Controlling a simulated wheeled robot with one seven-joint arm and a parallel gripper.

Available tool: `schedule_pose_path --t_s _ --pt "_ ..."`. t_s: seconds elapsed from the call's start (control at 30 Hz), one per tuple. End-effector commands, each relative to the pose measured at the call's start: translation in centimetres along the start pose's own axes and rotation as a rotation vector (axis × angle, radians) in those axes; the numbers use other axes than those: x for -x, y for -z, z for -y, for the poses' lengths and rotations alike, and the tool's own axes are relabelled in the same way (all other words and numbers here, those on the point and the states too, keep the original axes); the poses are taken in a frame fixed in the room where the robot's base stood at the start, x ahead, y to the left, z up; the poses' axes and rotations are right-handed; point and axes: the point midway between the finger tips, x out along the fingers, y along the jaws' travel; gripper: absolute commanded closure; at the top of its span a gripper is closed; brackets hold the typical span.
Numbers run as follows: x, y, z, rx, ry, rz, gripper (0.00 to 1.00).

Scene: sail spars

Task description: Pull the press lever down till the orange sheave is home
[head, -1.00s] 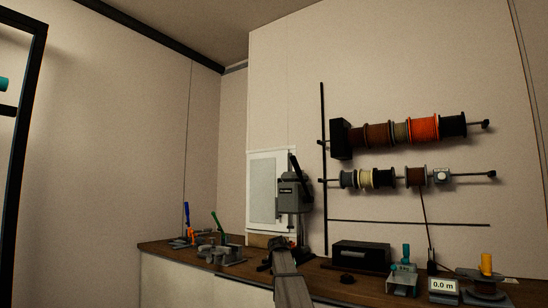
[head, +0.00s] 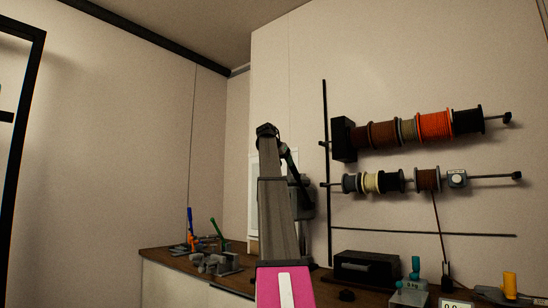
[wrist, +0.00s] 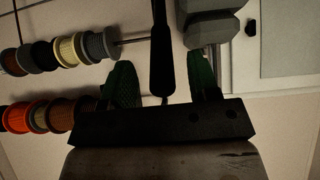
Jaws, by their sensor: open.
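The press (head: 307,202) stands against the back wall in the head view, mostly hidden behind my raised arm. Its black lever (head: 289,160) shows just right of my wrist. In the wrist view the lever (wrist: 161,50) hangs between the two green fingers of my gripper (wrist: 164,78). The jaws are open, with a gap on each side of the lever. The grey press head (wrist: 211,22) is close beyond the right finger. I cannot make out the orange sheave; the press's lower part is hidden.
Racks of cord spools (head: 435,125) are on the wall to the right. The wooden bench (head: 150,253) carries small fixtures with blue and green handles at left, and a black box (head: 366,265) and a teal-handled fixture (head: 412,285) at right.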

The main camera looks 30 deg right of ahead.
Motion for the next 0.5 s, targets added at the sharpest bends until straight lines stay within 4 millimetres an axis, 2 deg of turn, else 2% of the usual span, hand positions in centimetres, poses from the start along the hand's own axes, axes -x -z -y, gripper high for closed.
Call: schedule_pose_path --t_s 0.03,0.2,0.37,0.5 --pt "1.0 1.4 -0.6 -0.016 -0.005 -0.009 0.45" --pt "2.3 2.9 -1.8 -0.041 -0.016 -0.020 0.45" --pt "1.4 2.8 -1.9 -0.042 -0.016 -0.021 0.45" --pt "-0.2 2.9 -1.9 -0.041 -0.015 -0.021 0.45"
